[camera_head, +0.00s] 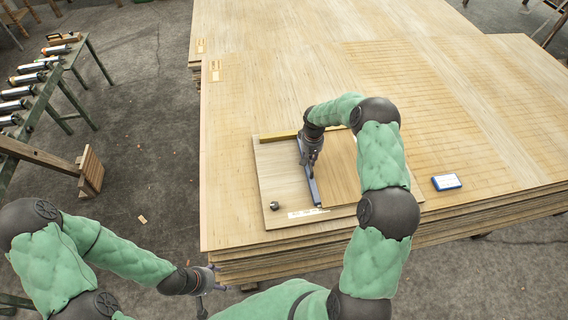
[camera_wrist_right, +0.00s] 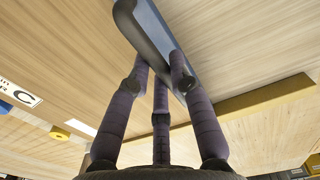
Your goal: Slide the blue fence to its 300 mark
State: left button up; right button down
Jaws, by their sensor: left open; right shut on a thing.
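The blue fence (camera_head: 312,188) is a slim grey-blue bar on a wooden board (camera_head: 275,180) that lies on the veneer stack. It runs from a yellowish back strip (camera_head: 277,138) toward a white scale strip (camera_head: 306,213) at the front. The scale's marks are too small to read. My right gripper (camera_head: 310,160) is shut on the fence at about its middle. In the right wrist view the fingers close around the fence (camera_wrist_right: 152,28). My left gripper (camera_head: 206,287) is open and empty, low beside the stack's front left corner.
A thin panel (camera_head: 342,175) lies right of the fence. A dark round knob (camera_head: 274,206) sits at the board's front left. A blue-and-white box (camera_head: 446,182) lies right on the stack. A green rack (camera_head: 42,92) with several tubes stands far left.

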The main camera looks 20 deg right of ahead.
jog(key=c, duration=1.3)
grip_release()
jog(key=shift+w+d+r, duration=0.3)
jog(key=shift+w+r, duration=0.1)
jog(key=shift+w, duration=0.05)
jog(key=shift+s+a+f, duration=0.15)
jog(key=shift+s+f, duration=0.05)
jog(key=shift+s+r+p, duration=0.1)
jog(key=shift+r+p, duration=1.85)
jog(key=shift+r, duration=1.5)
jog(key=shift+a, duration=0.1)
jog(key=shift+f, duration=0.1)
